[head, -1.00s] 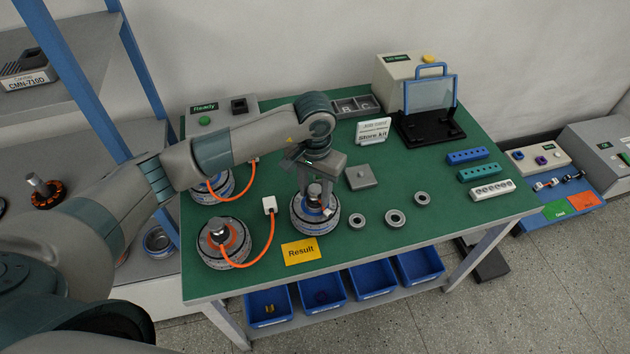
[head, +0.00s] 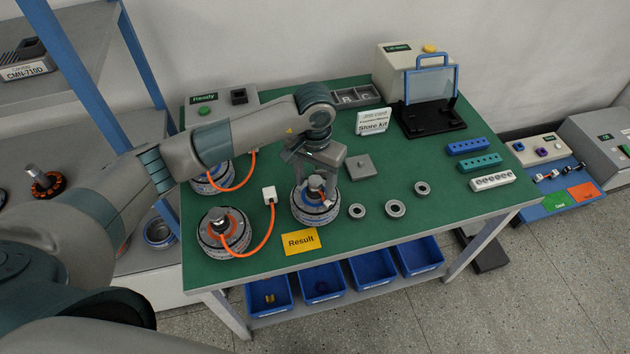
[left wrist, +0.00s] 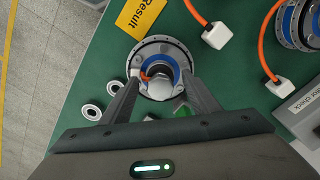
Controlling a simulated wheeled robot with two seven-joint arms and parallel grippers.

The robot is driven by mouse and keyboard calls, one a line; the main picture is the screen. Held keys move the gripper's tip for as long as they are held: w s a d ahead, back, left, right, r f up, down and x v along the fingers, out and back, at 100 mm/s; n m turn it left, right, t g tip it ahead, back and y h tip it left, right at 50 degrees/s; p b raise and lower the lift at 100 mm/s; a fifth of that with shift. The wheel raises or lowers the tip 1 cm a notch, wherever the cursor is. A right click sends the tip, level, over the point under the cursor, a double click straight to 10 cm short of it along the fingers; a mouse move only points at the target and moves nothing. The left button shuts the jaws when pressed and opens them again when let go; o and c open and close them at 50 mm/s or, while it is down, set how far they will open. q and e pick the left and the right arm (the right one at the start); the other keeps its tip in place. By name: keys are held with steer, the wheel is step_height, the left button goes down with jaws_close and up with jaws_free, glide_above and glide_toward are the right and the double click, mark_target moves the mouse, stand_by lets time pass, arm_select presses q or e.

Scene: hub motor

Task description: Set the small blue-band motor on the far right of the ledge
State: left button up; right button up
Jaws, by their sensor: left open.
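A motor with a blue band (head: 314,212) stands upright on the green table, behind the yellow Result card. It also shows in the left wrist view (left wrist: 180,51), with a grey hub and shaft in its middle. My left gripper (head: 317,193) is over this motor, pointing down, its fingers on either side of the shaft. In the left wrist view the gripper (left wrist: 161,82) is open, with the hub between its fingertips; contact cannot be told. A grey shelf (head: 130,140) stands left of the table; whether it is the ledge is unclear. My right gripper is out of view.
Two cabled motors (head: 222,236) stand left of the blue-band motor. Several grey rings (head: 395,209) lie to its right. The Result card (head: 300,241) is in front. The shelf holds an orange motor (head: 46,186). Blue bins (head: 270,300) sit under the table.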

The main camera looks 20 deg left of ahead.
arm_select(q)
steer(key=shift+r, duration=0.15)
steer(key=shift+r, duration=0.2)
step_height(320, 180, up, 10)
steer(key=b, duration=0.4)
steer(key=shift+f, duration=0.15)
steer(key=shift+r+b, duration=0.45)
steer(key=shift+r, duration=0.45)
steer(key=shift+o, duration=0.4)
